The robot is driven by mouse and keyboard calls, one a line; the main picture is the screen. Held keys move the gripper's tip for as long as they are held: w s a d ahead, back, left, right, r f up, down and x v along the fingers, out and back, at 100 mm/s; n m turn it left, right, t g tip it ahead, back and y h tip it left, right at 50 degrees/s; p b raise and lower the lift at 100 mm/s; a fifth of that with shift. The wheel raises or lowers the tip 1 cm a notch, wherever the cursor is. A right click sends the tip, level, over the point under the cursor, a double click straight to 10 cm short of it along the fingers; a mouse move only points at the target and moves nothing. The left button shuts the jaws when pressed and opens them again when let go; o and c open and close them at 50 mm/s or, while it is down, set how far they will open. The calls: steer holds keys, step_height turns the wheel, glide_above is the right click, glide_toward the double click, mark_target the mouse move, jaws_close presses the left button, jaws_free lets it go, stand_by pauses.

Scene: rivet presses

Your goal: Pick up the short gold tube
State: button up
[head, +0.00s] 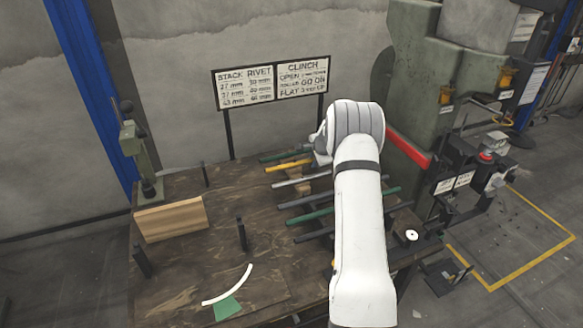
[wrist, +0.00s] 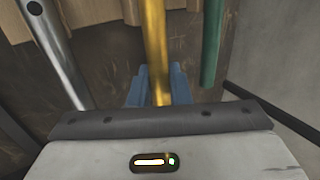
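The gold tube (head: 289,165) lies among the row of tubes at the back of the bench, between a dark green one and a silver one. In the wrist view the gold tube (wrist: 156,40) runs from the top edge down between the two blue fingers of my gripper (wrist: 158,84). The fingers sit close against both its sides, with no clear gap. In the head view my white arm hides most of my gripper and the right ends of the tubes.
A silver tube (wrist: 57,55) and a green tube (wrist: 211,45) flank the gold one. More tubes (head: 309,217) lie nearer on the bench. A wooden block (head: 170,219), black posts and a green hand press (head: 141,160) stand left. A large green machine (head: 425,90) stands right.

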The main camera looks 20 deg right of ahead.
jaws_close()
steer(key=shift+r, duration=0.1)
